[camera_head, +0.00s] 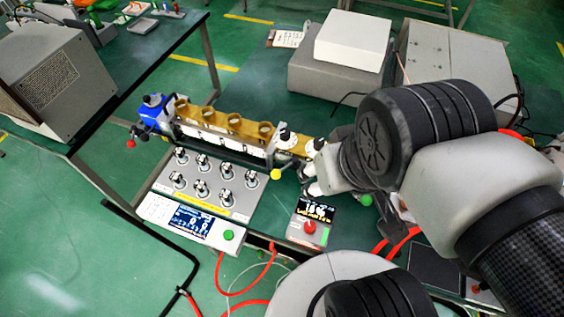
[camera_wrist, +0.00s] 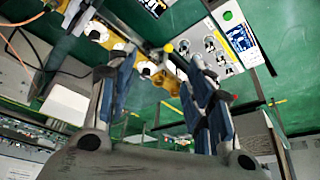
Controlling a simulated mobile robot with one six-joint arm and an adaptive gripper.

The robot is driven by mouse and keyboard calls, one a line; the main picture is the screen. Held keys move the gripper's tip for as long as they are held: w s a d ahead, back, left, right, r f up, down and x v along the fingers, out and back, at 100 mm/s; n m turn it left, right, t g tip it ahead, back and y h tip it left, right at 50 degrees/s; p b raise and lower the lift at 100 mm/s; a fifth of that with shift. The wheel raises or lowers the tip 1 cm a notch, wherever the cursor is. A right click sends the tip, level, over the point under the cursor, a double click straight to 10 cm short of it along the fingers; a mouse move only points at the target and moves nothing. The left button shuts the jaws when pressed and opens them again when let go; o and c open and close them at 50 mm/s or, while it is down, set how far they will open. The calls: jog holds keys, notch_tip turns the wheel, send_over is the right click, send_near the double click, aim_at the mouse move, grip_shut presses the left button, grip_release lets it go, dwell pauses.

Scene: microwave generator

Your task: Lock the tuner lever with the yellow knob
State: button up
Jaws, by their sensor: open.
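The yellow knob (camera_head: 275,174) is a small ball at the end of the tuner lever, beside the brass waveguide (camera_head: 235,125) near its right part. Much of the lever's rod is too small to make out. In the wrist view the yellow knob (camera_wrist: 168,47) shows between and beyond my two fingers. My gripper (camera_head: 312,182) is to the right of the knob, apart from it, partly hidden by my own wrist. In the wrist view my gripper (camera_wrist: 161,55) has its fingers spread, with nothing held between them.
A panel with several black-and-silver knobs (camera_head: 203,180) lies in front of the waveguide. A box with a red button (camera_head: 309,227) stands below my gripper. A green ball (camera_head: 366,200) is to its right. Grey and white boxes (camera_head: 340,70) stand behind.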

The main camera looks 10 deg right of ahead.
jog(key=n+g+p, duration=0.2)
jog(key=n+g, duration=0.3)
jog(key=n, duration=1)
send_over(275, 171)
jog(key=s+d, duration=0.1)
notch_tip(275, 171, down, 5)
jog(key=w+a+f+n+g, duration=0.1)
jog(key=w+f+n+g, duration=0.1)
jog(key=w+f+n, duration=0.4)
jog(key=shift+m, duration=0.8)
jog(key=b+x, duration=0.1)
jog(key=x, duration=0.5)
jog(key=b+x, duration=0.2)
jog(key=x, duration=0.4)
jog(key=s+b+x, duration=0.1)
jog(key=x, duration=0.5)
jog(key=shift+s+d+f+b, duration=0.1)
jog(key=shift+s+b, duration=0.05)
jog(key=shift+b, duration=0.15)
jog(key=shift+c, duration=0.3)
grip_shut()
